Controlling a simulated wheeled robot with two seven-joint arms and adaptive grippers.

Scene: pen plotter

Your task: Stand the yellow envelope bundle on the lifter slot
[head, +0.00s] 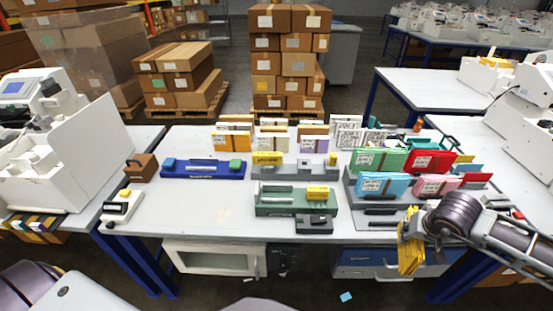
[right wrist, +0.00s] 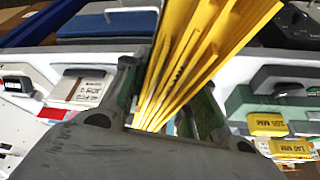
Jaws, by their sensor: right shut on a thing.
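The yellow envelope bundle (head: 409,250) is in my right gripper (head: 423,226), off the front right edge of the table. It hangs roughly upright in the head view. In the right wrist view the bundle (right wrist: 205,45) passes between the two fingers (right wrist: 165,105), which press on its sides. A grey stepped rack (head: 352,193) at the table's right holds green, red, light blue and pink bundles. Dark slot-like bars (head: 380,211) lie at its front left. I cannot tell for sure which part is the lifter slot. My left gripper is out of view.
A green fixture (head: 272,207) with a yellow block, a black device (head: 314,225) and a blue fixture (head: 190,172) stand left of the rack. White-and-orange stacks (head: 235,135) stand behind.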

